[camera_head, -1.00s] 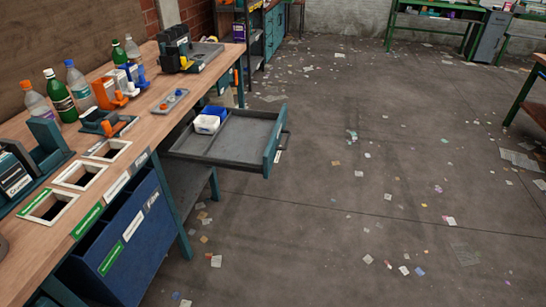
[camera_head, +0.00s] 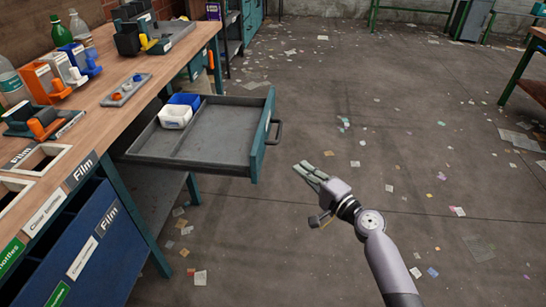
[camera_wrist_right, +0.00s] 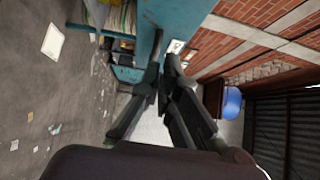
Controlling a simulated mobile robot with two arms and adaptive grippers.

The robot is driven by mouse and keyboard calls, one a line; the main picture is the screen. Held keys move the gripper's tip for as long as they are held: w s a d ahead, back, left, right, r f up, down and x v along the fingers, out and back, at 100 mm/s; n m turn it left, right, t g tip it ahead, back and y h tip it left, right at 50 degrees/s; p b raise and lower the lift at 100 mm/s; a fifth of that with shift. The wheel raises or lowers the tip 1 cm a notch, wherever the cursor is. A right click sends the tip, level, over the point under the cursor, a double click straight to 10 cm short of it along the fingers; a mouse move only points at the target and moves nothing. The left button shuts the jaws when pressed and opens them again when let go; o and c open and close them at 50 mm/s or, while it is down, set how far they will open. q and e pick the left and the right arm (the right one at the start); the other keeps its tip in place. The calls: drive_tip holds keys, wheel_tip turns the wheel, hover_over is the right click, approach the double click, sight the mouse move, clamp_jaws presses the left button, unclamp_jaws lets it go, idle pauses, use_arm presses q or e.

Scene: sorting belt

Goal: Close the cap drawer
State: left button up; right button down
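The cap drawer (camera_head: 222,130) is a grey tray pulled out from under the workbench, with a teal front panel (camera_head: 262,150) and a dark bar handle (camera_head: 278,131) facing right. It stands open. My right gripper (camera_head: 302,170) is in front of the drawer, to the right of and below the handle in the head view, apart from it. Its fingers are close together with nothing between them; they also show in the right wrist view (camera_wrist_right: 163,75). A teal surface is beyond the fingertips there. My left gripper is not in view.
A white bin (camera_head: 174,118) and a blue bin (camera_head: 184,100) sit in the drawer's back part. The wooden workbench (camera_head: 110,110) carries bottles and sorting fixtures. A blue film bin (camera_head: 110,240) hangs in front. The floor to the right is open, with scattered paper scraps.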

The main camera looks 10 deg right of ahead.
approach(263, 149)
drive_tip(key=w, duration=0.4)
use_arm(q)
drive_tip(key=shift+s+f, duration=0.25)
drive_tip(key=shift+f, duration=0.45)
use_arm(e)
drive_tip(key=shift+w+a+f, duration=0.1)
drive_tip(key=shift+w+a, duration=0.15)
drive_tip(key=shift+a, duration=0.75)
